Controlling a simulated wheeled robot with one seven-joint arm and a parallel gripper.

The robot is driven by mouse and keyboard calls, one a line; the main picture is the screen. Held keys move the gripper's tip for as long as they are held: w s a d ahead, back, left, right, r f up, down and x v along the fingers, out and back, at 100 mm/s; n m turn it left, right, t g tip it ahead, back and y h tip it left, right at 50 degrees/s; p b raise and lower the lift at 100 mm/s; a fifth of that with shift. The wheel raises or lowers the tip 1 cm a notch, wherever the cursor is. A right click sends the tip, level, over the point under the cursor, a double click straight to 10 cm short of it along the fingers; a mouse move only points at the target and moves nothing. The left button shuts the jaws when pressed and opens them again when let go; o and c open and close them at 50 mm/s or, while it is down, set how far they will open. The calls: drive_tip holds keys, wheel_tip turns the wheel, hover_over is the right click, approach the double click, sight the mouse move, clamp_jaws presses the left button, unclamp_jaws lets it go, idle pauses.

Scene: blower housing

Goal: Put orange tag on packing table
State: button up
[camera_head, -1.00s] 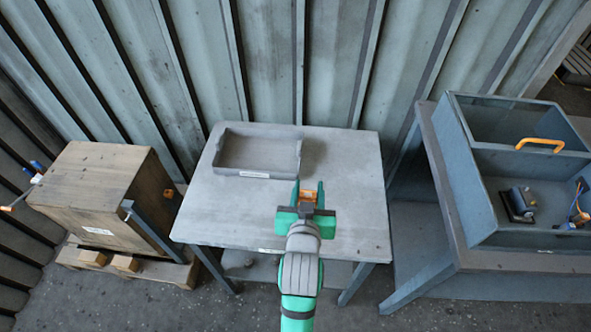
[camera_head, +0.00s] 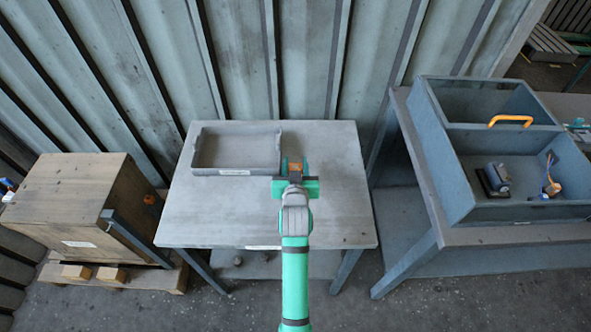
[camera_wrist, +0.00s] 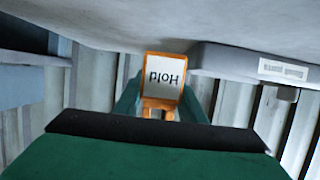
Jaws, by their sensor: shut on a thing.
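The orange tag (camera_head: 295,170) is between the fingers of my gripper (camera_head: 294,168), which is shut on it. In the wrist view the tag (camera_wrist: 163,76) shows a white face reading "Hold", upside down, with an orange border, between the green fingers (camera_wrist: 160,100). The grey packing table (camera_head: 240,222) is below the gripper. The gripper is over the table's middle, just right of the grey tray. I cannot tell how far the tag is above the tabletop.
The grey tray (camera_head: 238,172) lies at the table's back left. A wooden crate (camera_head: 75,200) on a pallet stands at left. At right, a blue bin (camera_head: 450,178) with an orange handle (camera_head: 511,120) sits on another table. The tabletop's front and right are clear.

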drive_tip(key=shift+w+f, duration=0.1)
drive_tip(key=shift+f, duration=1.55)
drive_tip(key=o, duration=1.1)
drive_tip(key=shift+f, duration=0.1)
